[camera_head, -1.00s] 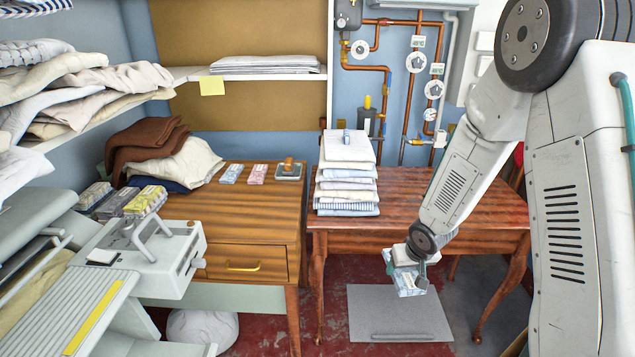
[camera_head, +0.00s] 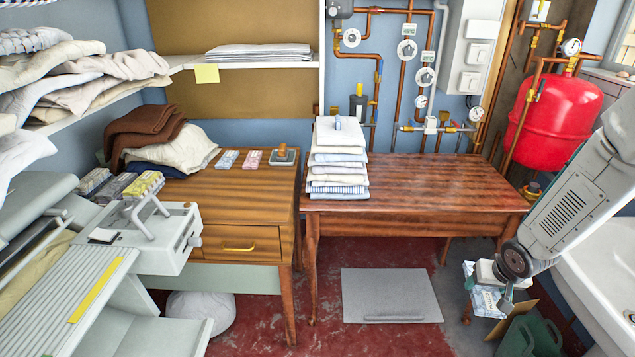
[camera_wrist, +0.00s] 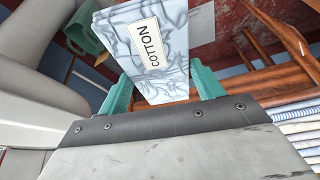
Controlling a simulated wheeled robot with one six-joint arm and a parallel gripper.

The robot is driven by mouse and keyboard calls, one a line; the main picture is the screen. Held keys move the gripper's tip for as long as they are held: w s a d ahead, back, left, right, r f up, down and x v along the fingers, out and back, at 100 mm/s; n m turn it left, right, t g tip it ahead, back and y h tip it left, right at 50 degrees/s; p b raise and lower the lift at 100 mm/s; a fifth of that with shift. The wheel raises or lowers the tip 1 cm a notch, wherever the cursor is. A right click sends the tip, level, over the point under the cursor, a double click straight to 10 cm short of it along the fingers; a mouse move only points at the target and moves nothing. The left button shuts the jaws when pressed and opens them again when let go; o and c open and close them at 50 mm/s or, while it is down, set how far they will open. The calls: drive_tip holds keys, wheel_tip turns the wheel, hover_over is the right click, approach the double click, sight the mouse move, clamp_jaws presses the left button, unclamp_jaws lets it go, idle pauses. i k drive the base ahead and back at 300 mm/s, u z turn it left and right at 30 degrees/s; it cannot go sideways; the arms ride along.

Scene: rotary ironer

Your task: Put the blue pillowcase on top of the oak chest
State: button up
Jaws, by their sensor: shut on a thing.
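A folded pale blue and white marbled cloth, which I take for the blue pillowcase (camera_head: 484,300), is held in my gripper (camera_head: 503,291) at the lower right of the head view. In the wrist view the cloth (camera_wrist: 150,50) carries a label reading COTTON, and the teal fingers of my gripper (camera_wrist: 163,90) are shut on it from both sides. The oak chest (camera_head: 245,215), brown with one brass-handled drawer, stands left of centre, well to the left of my gripper. Its top holds a brown and cream cloth pile, two small packets and a stamp-like item.
A reddish wooden table (camera_head: 430,190) stands right of the chest, with a stack of folded linen (camera_head: 338,170) at its left end. A green watering can (camera_head: 530,335) and white sink (camera_head: 600,270) are at right. The chest top's front is clear.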

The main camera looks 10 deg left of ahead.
sight(269, 196)
drive_tip(key=k, duration=0.35)
drive_tip(key=u, duration=1)
drive_tip(key=i, duration=0.45)
drive_tip(key=z, duration=0.05)
